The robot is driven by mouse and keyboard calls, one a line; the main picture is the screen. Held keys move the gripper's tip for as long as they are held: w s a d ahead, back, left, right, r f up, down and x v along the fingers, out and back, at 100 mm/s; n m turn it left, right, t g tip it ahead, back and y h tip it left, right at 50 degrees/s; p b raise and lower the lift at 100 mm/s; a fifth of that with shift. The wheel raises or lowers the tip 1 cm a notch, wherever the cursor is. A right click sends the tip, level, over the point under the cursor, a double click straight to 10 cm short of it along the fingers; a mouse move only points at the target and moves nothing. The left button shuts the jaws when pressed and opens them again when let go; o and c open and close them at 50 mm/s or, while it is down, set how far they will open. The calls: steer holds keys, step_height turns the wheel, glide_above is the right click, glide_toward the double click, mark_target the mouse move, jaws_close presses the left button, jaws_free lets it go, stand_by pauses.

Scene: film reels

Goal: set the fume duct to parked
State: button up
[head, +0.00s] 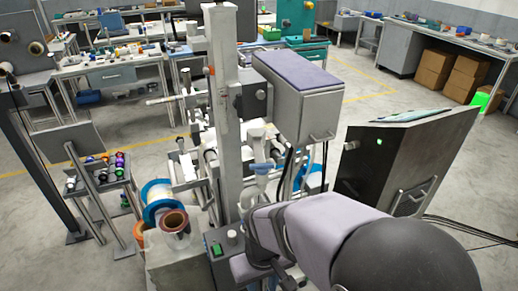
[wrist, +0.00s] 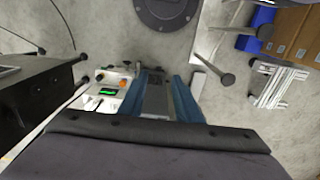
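I cannot make out the fume duct with certainty. A pale blue funnel-shaped piece (head: 262,168) hangs below the grey box on the machine's upright column in the head view, and it may be part of the duct. My gripper (wrist: 158,80) shows in the wrist view as two blue fingers standing apart. No thing is clearly held between them, only a dark grey area. In the head view my arm crosses the lower right, and the gripper's fingers are hard to make out.
The grey box (head: 300,108) with a handle is fixed to the column (head: 226,95). A dark slanted cabinet (head: 395,155) stands right of it. A panel with a green display (wrist: 107,92) lies left of my fingers. Reels (head: 160,200) sit at the machine's lower left.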

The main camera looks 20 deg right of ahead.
stand_by(0.3)
steer(key=o, duration=0.9)
steer(key=shift+d+r, duration=0.1)
steer(key=shift+r, duration=0.1)
steer(key=o, duration=0.5)
steer(key=shift+s+d+r+p, duration=0.15)
steer(key=shift+d+p, duration=0.1)
steer(key=shift+p, duration=0.3)
steer(key=shift+c, duration=0.2)
steer(key=shift+o, duration=0.2)
steer(key=shift+s+d+f+m+g+p, duration=0.3)
steer(key=shift+s+d+m+g+p, duration=0.2)
steer(key=shift+s+d+g+p, duration=0.15)
steer(key=m+t+h+p, duration=0.1)
steer(key=m+t+p, duration=0.15)
steer(key=t, duration=0.35)
glide_toward(262, 165)
steer(key=p+x, duration=0.3)
steer(key=x, duration=0.5)
steer(key=shift+w+p, duration=0.1)
steer(key=shift+p, duration=0.2)
